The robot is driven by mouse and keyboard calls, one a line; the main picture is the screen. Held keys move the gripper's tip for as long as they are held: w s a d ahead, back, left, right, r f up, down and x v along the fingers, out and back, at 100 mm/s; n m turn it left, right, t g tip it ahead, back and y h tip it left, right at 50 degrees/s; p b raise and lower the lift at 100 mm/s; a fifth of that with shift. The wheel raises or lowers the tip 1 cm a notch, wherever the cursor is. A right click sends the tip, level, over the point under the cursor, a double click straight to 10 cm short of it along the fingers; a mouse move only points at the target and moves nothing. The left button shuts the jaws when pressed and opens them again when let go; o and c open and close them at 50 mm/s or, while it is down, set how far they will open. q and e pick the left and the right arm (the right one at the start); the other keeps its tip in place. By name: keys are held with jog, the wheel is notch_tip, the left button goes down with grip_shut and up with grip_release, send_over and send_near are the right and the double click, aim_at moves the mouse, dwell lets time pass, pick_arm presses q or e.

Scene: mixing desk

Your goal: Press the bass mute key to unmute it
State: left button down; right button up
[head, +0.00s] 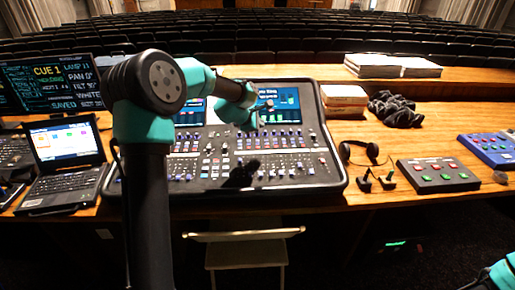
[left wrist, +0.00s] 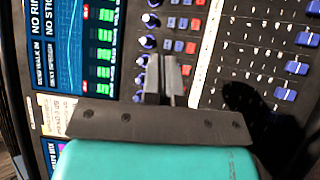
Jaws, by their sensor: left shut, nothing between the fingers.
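The mixing desk (head: 315,172) stands on the wooden table in the head view, with two lit screens along its back and rows of keys, knobs and faders in front. My left gripper (head: 263,107) reaches over the desk near the right screen. In the left wrist view its fingers (left wrist: 165,72) are shut and empty, over the strip of knobs and small keys beside the screen. Small red and blue keys (left wrist: 190,47) show just past the fingertips. I cannot read which key is the bass mute, and I cannot tell whether the tips touch the desk.
A laptop (head: 65,155) is left of the desk. Headphones (head: 360,151), a grey button box (head: 438,175) and a blue box (head: 487,150) are to the right. Books (head: 343,97) and dark cloth (head: 396,110) lie behind. A chair (head: 245,252) stands in front.

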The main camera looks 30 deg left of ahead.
pick_arm(q)
jog(key=shift+w+a+f, duration=0.15)
jog(key=shift+w+f, duration=0.05)
jog(key=shift+f, duration=2)
jog(key=shift+w+a+f, duration=0.1)
jog(key=shift+w+f, duration=0.05)
jog(key=shift+f, duration=2)
jog(key=shift+f, duration=0.15)
jog(key=shift+f, duration=0.3)
jog(key=shift+w+f, duration=0.1)
jog(key=shift+f, duration=0.15)
jog(key=shift+r, duration=0.7)
jog(key=shift+r, duration=0.15)
jog(key=shift+s+d+r, duration=0.1)
jog(key=shift+s+r, duration=0.05)
jog(key=shift+r, duration=1.05)
jog(key=shift+s+d+r, duration=0.1)
jog(key=shift+s+r, duration=0.05)
jog(key=shift+r, duration=1)
